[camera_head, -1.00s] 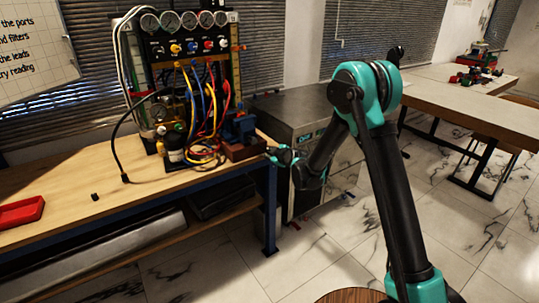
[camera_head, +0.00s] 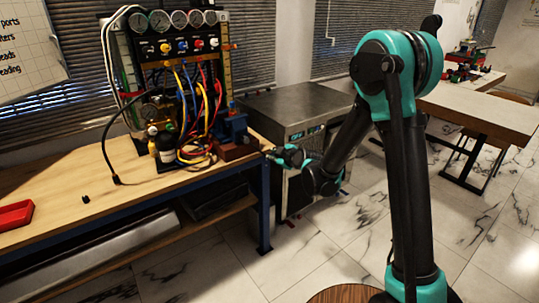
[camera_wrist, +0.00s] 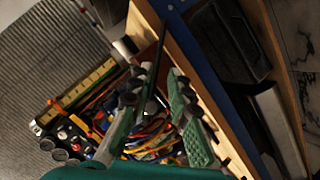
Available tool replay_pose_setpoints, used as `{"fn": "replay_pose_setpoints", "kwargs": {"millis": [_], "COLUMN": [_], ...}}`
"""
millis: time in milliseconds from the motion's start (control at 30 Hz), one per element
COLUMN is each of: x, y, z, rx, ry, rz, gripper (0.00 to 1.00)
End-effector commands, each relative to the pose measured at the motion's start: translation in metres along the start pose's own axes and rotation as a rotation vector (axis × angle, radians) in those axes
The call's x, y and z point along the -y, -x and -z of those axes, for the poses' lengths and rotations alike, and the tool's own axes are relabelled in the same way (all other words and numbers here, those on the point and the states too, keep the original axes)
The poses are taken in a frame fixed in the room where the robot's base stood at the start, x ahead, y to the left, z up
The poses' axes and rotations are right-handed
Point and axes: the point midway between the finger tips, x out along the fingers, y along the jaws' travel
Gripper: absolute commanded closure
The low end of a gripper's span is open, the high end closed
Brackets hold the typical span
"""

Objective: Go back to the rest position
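My gripper (camera_head: 274,156) is just off the front right corner of the workbench, at the end of my black and teal arm, close to a small dark red block at the bench edge. The gauge rig (camera_head: 178,50) stands at the back of the bench, with dial gauges on top and coloured leads hanging below. The rig and its leads also show beyond the fingers in the wrist view (camera_wrist: 140,130).
The wooden workbench (camera_head: 100,205) has a red tray (camera_head: 15,215) at left and small bottles (camera_head: 165,148) before the rig. A blue vise-like item (camera_head: 232,125) is near its right end. A metal cabinet (camera_head: 290,110) stands behind my forearm. A second table (camera_head: 485,110) is at right.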

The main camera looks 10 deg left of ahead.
Motion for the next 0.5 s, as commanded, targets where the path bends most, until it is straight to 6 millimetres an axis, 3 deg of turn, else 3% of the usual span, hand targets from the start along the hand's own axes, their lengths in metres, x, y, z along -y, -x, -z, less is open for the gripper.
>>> {"fn": "replay_pose_setpoints", "kwargs": {"millis": [500], "x": [-0.0033], "y": [0.0122], "z": [-0.0051], "rx": [0.014], "ry": [-0.018], "rz": [0.004], "gripper": [0.82]}}
